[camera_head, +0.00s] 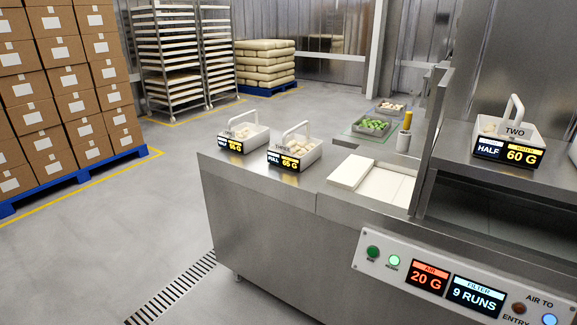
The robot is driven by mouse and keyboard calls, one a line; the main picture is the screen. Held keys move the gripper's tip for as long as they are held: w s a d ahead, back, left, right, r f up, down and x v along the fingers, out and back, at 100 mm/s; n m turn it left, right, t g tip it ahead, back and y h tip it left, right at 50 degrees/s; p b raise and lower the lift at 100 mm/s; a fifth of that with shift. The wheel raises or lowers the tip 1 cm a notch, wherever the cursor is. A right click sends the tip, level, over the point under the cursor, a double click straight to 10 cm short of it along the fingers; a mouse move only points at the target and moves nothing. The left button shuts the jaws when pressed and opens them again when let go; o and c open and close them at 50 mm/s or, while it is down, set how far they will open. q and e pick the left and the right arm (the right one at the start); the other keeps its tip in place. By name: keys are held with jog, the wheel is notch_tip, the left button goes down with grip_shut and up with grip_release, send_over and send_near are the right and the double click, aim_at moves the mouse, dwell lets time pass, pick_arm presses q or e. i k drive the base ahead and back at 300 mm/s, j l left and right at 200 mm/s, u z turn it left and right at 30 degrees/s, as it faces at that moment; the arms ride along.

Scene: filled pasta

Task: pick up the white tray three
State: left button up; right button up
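Two white handled trays stand side by side on the steel counter, each holding pale pieces. The rear left tray (257,140) has a display ending in "G" and small lettering on its rim that I cannot read surely. Neither gripper is in view.
The steel counter (262,215) has a white slab (385,188) in a recess right of the trays. A bin of green pieces (371,126) and a bottle (404,135) stand behind. A control panel (455,285) fronts the machine. Open grey floor (110,225) lies left.

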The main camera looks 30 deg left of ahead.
aim_at(295, 153)
jog(key=i+j+u, duration=0.15)
jog(key=j, duration=0.35)
jog(key=i+j+u, duration=0.2)
jog(key=j, duration=0.3)
jog(key=i+j+u, duration=0.15)
jog(key=i+j, duration=0.2)
jog(key=j, duration=0.15)
jog(key=i+j+u, duration=0.15)
jog(key=j, duration=0.25)
jog(key=i, duration=0.1)
